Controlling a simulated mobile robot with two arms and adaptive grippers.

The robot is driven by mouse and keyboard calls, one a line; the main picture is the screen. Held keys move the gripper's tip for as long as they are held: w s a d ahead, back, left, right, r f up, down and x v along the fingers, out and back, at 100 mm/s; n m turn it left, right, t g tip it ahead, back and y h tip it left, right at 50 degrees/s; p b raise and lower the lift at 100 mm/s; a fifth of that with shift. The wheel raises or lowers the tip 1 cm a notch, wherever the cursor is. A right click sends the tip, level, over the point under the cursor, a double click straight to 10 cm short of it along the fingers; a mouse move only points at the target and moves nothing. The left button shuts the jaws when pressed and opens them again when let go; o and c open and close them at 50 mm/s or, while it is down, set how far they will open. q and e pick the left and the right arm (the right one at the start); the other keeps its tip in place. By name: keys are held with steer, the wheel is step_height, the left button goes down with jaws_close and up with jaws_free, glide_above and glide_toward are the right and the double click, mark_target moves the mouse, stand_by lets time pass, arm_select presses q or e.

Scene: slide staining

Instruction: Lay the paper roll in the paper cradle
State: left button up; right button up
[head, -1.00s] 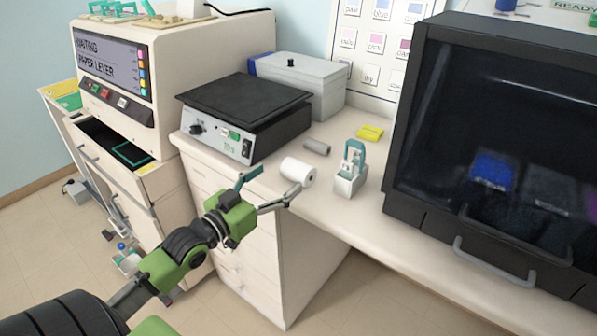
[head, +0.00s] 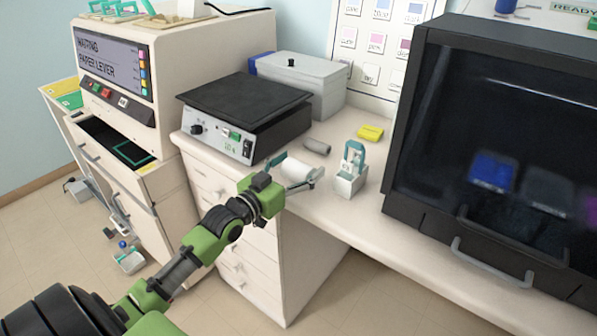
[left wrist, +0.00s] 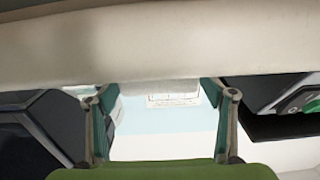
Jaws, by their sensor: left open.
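The white paper roll (head: 297,166) lies on its side near the front edge of the counter. My left gripper (head: 298,172) is open, with its fingers on either side of the roll; I cannot tell whether they touch it. In the left wrist view the open gripper (left wrist: 165,92) has a white strip, apparently the roll (left wrist: 160,87), between its fingertips. The open drawer (head: 98,137) under the machine at left is dark inside with a teal outline (head: 130,152). It may be the paper cradle, but I cannot tell for sure. My right gripper is out of view.
The machine's screen (head: 108,62) reads "WAITING PAPER LEVER". A black-topped hotplate (head: 245,105) stands behind the roll. A grey cylinder (head: 316,147), a teal-handled holder (head: 350,178) and a yellow block (head: 370,132) are close by. A dark cabinet (head: 480,130) fills the right.

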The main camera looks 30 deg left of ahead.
arm_select(q)
steer(key=c, duration=1.3)
steer(key=shift+c, duration=0.4)
steer(key=shift+r, duration=0.15)
